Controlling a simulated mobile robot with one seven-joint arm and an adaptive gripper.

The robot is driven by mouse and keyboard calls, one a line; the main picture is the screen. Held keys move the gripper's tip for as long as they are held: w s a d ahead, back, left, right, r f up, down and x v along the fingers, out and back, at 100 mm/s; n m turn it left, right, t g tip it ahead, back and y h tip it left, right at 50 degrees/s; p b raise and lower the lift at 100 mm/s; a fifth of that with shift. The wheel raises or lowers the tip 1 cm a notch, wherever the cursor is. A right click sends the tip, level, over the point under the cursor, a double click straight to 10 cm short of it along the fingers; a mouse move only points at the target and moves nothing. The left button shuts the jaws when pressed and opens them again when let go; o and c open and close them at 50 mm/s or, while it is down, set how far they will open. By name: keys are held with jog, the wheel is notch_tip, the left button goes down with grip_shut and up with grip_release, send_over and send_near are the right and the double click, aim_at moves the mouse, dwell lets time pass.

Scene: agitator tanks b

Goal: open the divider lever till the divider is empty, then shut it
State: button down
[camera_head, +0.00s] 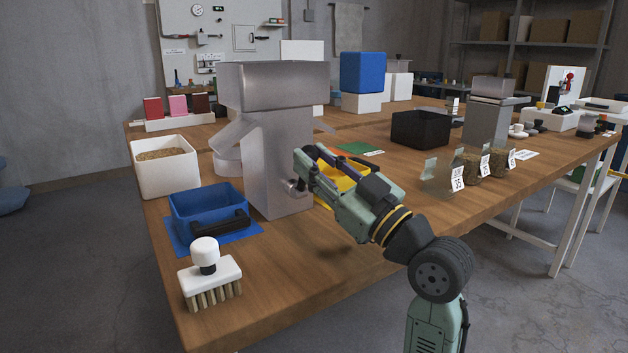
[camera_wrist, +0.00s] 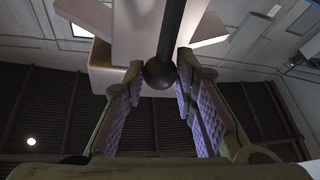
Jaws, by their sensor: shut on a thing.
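The divider (camera_head: 270,140) is a grey metal body with a wide hopper on top and sloping chutes at its sides. It stands upright on the wooden table. Its lever (camera_wrist: 171,30) shows in the wrist view as a dark rod with a round black knob (camera_wrist: 160,74) at its end. My gripper (camera_head: 302,165) is at the divider's front right face, its fingers closed on the knob from both sides. A yellow bin (camera_head: 347,182) on the right is partly hidden by my gripper. The hopper's inside is not visible.
A white box of grain (camera_head: 140,183) stands behind the blue bin. A black bin (camera_head: 420,117) and several labelled sample jars (camera_head: 497,164) are on the right. The front middle of the table is clear.

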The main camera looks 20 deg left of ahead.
dwell(0.3)
jog(key=c, duration=1.3)
grip_release()
jog(key=shift+d, duration=0.1)
jog(key=shift+s+d+f, duration=0.15)
jog(key=s+d, duration=0.5)
jog(key=d, duration=0.6)
jog(key=shift+s+d, duration=0.25)
jog(key=shift+f, duration=0.1)
